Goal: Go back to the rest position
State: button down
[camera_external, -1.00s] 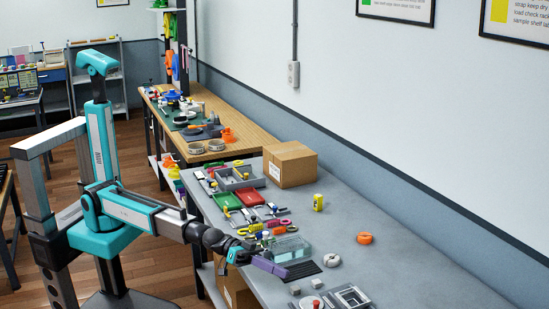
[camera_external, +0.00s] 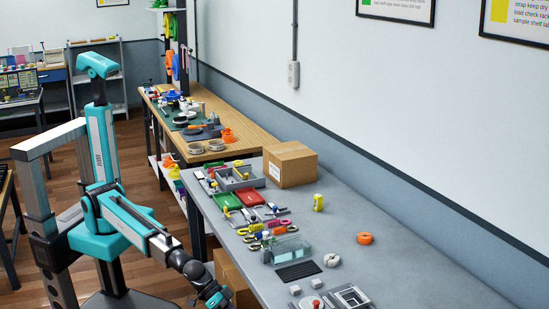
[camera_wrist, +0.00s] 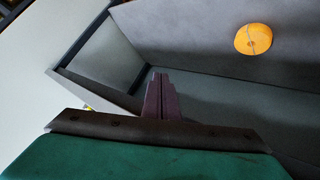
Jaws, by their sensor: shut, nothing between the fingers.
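My gripper (camera_wrist: 158,80) shows in the wrist view as two purple fingers pressed together, with nothing between them. In the external view my arm (camera_external: 140,222) reaches down to the bottom edge, beside the near side of the grey table (camera_external: 400,270). There the dark wrist end (camera_external: 212,294) shows, but the fingertips cannot be made out. The gripper is clear of the things on the table.
A clear box (camera_external: 286,250), a dark slatted mat (camera_external: 298,271), an orange ring (camera_external: 365,238) and a yellow bottle (camera_external: 318,202) sit on the table. A cardboard box (camera_external: 291,164) stands farther back. An orange round thing (camera_wrist: 253,39) shows in the wrist view.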

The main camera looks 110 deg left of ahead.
jog(key=s+a+f+m+g+y+p, duration=0.2)
jog(key=s+a+f+g+p, duration=0.5)
jog(key=s+a+f, duration=1.1)
jog(key=s+a+f+g+p, duration=0.1)
jog(key=s+a+f+g, duration=0.1)
jog(key=s, duration=0.8)
jog(key=s+a+f+m+g+p, duration=0.1)
jog(key=s+a+f+g+p, duration=0.1)
jog(key=s, duration=0.9)
jog(key=s+a+f+g+p, duration=0.2)
jog(key=s+g, duration=0.3)
jog(key=s, duration=0.6)
jog(key=shift+f+m+h, duration=0.3)
jog(key=shift+f, duration=0.4)
